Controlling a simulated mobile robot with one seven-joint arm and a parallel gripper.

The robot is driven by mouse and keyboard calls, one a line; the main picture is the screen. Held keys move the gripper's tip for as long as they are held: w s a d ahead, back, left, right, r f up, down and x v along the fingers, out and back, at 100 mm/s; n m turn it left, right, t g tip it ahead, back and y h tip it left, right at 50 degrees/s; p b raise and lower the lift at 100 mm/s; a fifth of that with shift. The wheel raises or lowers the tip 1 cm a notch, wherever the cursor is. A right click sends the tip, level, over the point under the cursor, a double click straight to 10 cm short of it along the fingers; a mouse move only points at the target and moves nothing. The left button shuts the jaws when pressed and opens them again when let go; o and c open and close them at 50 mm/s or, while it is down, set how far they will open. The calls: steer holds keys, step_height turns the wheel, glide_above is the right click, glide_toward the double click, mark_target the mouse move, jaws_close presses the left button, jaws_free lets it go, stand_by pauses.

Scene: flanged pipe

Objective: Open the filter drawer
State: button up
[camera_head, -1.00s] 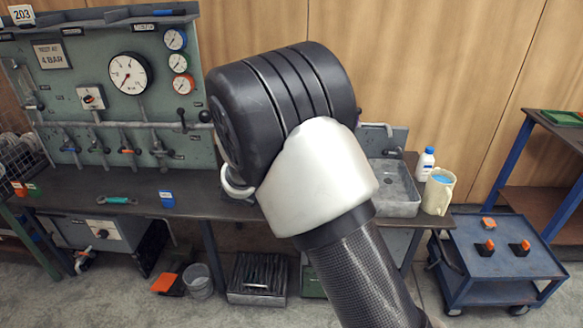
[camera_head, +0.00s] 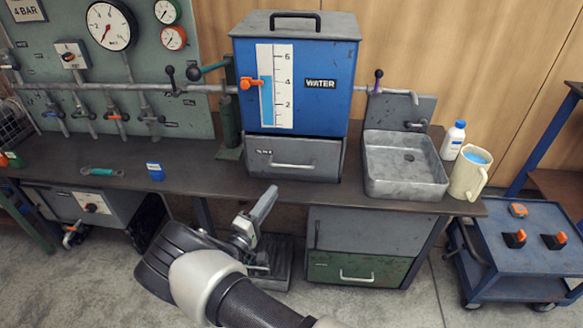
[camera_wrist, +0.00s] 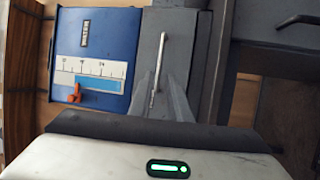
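The grey drawer (camera_head: 315,154) with a small unreadable label sits shut under the blue water tank (camera_head: 337,75) on the bench. Its pale bar handle (camera_head: 290,165) runs across the front. In the wrist view the drawer (camera_wrist: 191,45) is turned sideways, and its handle (camera_wrist: 158,70) runs up the picture. My gripper (camera_head: 270,194) is below and left of the drawer, in front of the bench edge and apart from the handle. In the wrist view the fingers (camera_wrist: 159,76) show a gap between them, with the handle visible beyond. The gripper holds nothing.
An orange-handled valve (camera_head: 252,83) sits on the tank's left side. A sink (camera_head: 405,185), a jug (camera_head: 466,178) and a white bottle (camera_head: 453,141) stand to the right. A cabinet (camera_head: 365,232) with a green drawer (camera_head: 357,270) is under the bench. A blue trolley (camera_head: 520,260) stands at far right.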

mark_target(291, 166)
steer(key=b+x, duration=0.1)
steer(key=x, duration=1.2)
steer(key=shift+w+d+b, duration=0.1)
steer(key=shift+b, duration=0.3)
jaws_close()
